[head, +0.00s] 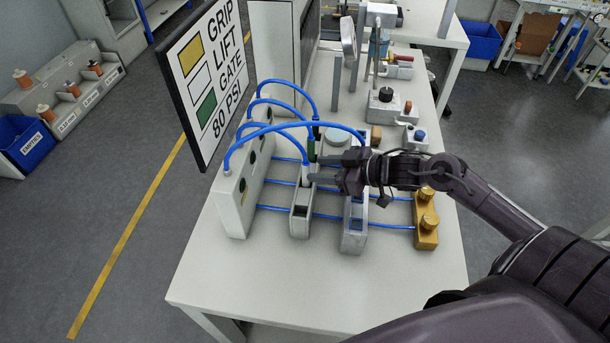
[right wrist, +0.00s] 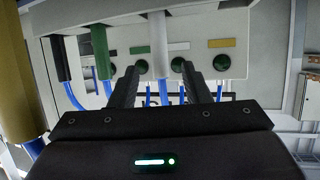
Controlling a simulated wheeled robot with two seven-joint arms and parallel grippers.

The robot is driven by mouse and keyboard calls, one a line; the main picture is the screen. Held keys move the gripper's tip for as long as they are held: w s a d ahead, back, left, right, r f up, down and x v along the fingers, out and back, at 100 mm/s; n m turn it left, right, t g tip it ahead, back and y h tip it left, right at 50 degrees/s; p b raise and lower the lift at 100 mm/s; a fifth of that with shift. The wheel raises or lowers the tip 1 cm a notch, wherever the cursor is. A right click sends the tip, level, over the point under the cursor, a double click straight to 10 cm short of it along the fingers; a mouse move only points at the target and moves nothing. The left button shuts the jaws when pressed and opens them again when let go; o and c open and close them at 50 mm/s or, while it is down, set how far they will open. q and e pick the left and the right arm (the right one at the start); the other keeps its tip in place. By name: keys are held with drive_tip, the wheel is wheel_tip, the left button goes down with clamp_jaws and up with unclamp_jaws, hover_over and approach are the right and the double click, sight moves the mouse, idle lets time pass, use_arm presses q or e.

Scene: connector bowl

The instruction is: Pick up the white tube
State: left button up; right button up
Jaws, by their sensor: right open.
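The white tube (head: 306,171) is a short upright white connector on a blue hose, near the grey manifold. My right gripper (head: 312,170) comes in from the right with its fingers level, open, their tips close beside the white tube. My left gripper is in neither view.
A green connector (head: 311,149) stands just behind the white one. Blue hoses arch from the grey manifold (head: 236,195). A slotted grey block (head: 301,224), another block (head: 353,240) and a brass block (head: 426,233) stand close by. The table's front is clear.

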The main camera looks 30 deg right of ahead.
sight(309, 168)
drive_tip(key=p+x, duration=0.1)
drive_tip(key=x, duration=0.3)
drive_tip(key=shift+w, duration=0.1)
drive_tip(key=shift+w+a+f, duration=0.3)
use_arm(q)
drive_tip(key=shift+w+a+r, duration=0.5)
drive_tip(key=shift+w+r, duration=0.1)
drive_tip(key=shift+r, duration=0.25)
use_arm(e)
clamp_jaws()
drive_tip(key=shift+r, duration=0.1)
